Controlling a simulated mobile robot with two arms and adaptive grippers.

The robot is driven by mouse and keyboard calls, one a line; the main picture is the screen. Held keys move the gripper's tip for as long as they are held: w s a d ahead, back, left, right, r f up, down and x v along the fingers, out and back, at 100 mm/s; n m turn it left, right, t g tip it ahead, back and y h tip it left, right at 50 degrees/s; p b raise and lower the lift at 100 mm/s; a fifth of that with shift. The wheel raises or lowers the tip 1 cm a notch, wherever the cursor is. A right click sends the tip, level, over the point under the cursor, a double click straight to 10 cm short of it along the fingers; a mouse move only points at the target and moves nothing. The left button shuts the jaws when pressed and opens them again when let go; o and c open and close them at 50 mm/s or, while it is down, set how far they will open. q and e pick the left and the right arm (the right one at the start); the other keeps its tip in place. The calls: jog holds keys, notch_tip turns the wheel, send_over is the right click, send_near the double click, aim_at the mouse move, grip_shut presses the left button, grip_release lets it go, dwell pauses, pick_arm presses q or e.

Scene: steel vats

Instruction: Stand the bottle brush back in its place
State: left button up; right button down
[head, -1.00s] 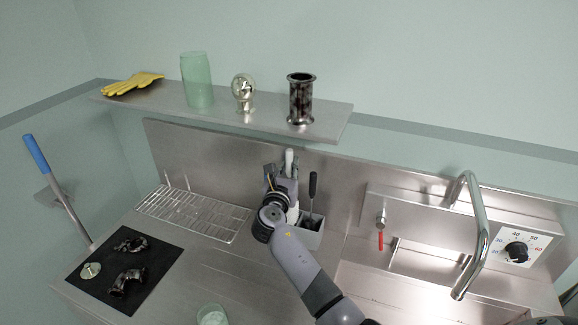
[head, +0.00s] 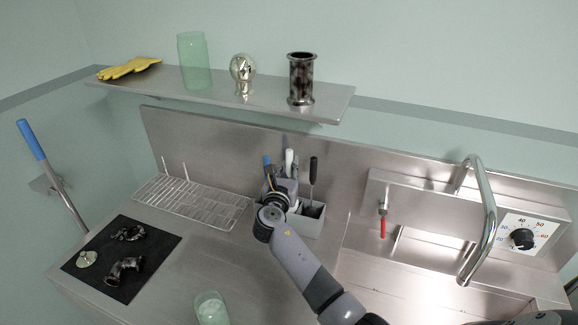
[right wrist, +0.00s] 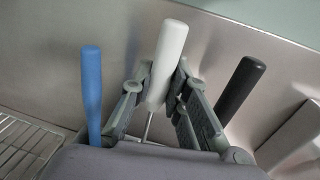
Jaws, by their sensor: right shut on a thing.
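A white-handled brush (head: 289,161) stands nearly upright between the fingers of my right gripper (head: 284,184), at the grey holder (head: 310,225) on the steel counter. In the right wrist view the fingers (right wrist: 158,100) are shut on its white handle (right wrist: 167,62), and a thin metal shaft runs down below it. The bristle end is hidden. A blue-handled tool (right wrist: 91,90) stands to the left and a black-handled tool (right wrist: 240,85) to the right, both apart from the white handle. My left gripper is not in view.
A wire rack (head: 190,205) lies left of the holder. A faucet (head: 487,225) and red-handled valve (head: 383,226) are at the right. The shelf (head: 270,101) above carries a green jar (head: 194,62). A green glass (head: 211,308) stands at the front.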

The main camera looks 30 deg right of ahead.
jog(key=shift+f, duration=0.25)
jog(key=c, duration=1.5)
grip_release()
jog(key=shift+o, duration=0.2)
jog(key=shift+s+a, duration=0.1)
jog(key=v, duration=1.1)
jog(key=shift+s+a, duration=0.3)
jog(key=shift+r, duration=0.1)
